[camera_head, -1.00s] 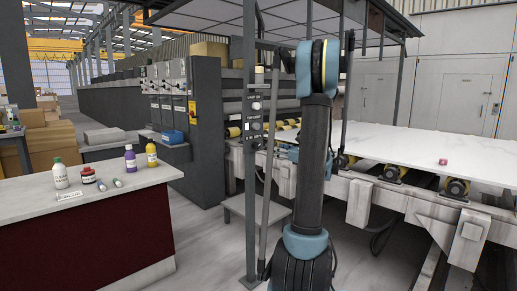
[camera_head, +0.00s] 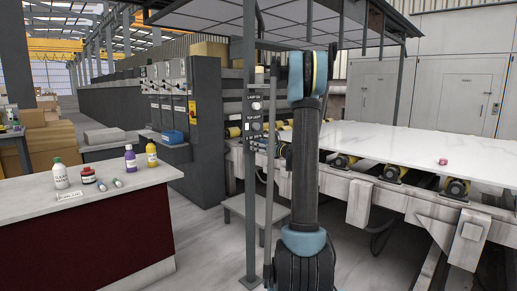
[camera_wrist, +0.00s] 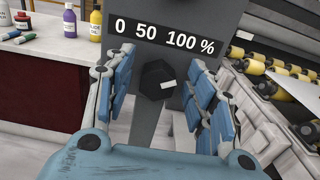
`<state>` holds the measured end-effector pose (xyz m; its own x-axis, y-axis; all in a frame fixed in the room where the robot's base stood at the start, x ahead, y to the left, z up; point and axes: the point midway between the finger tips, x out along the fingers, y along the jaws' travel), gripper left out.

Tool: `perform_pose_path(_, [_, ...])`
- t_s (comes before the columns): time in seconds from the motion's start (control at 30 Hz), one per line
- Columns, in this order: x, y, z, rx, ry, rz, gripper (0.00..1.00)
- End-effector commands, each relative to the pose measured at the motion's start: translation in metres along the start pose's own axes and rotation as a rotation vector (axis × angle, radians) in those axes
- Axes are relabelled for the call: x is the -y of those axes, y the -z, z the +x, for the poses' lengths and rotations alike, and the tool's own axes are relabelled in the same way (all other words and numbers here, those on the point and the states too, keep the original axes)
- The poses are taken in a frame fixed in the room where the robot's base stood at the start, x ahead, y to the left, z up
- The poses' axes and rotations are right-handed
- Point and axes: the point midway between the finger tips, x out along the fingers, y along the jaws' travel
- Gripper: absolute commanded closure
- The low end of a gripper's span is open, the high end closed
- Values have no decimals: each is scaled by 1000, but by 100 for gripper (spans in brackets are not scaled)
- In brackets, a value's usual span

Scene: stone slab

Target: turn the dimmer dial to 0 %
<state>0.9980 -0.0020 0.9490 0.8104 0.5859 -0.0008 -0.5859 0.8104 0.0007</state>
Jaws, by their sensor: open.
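The dimmer dial (camera_wrist: 155,80) is a black knob on a grey post in the wrist view. Its white pointer mark points to the right and slightly up. A black label strip (camera_wrist: 165,37) above it reads 0, 50, 100 %, from left to right. My gripper (camera_wrist: 159,88) is open, with one blue-padded finger to the left of the dial and one to the right. Gaps show between the fingers and the knob.
A control strip (camera_head: 256,118) with several knobs is on the post. Left is a counter (camera_head: 110,198) with a white bottle (camera_head: 60,176), purple bottle (camera_head: 130,159) and yellow bottle (camera_head: 151,155). Right, a white slab (camera_head: 400,141) lies on a roller conveyor.

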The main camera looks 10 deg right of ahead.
Motion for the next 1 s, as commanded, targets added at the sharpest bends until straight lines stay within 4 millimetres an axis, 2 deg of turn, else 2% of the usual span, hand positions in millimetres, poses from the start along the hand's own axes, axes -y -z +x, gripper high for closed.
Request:
perform_pose_path(0.23, [0, 0, 1, 0, 0, 0, 50])
perform_pose_path(0.27, [0, 0, 1, 0, 0, 0, 54])
perform_pose_path(0.43, [0, 0, 1, 0, -1, 0, 93])
perform_pose_path(0.77, [-1, 0, 2, 0, -1, -18, 94])
perform_pose_path(1.0, [-2, 0, 2, 0, -1, -125, 94])
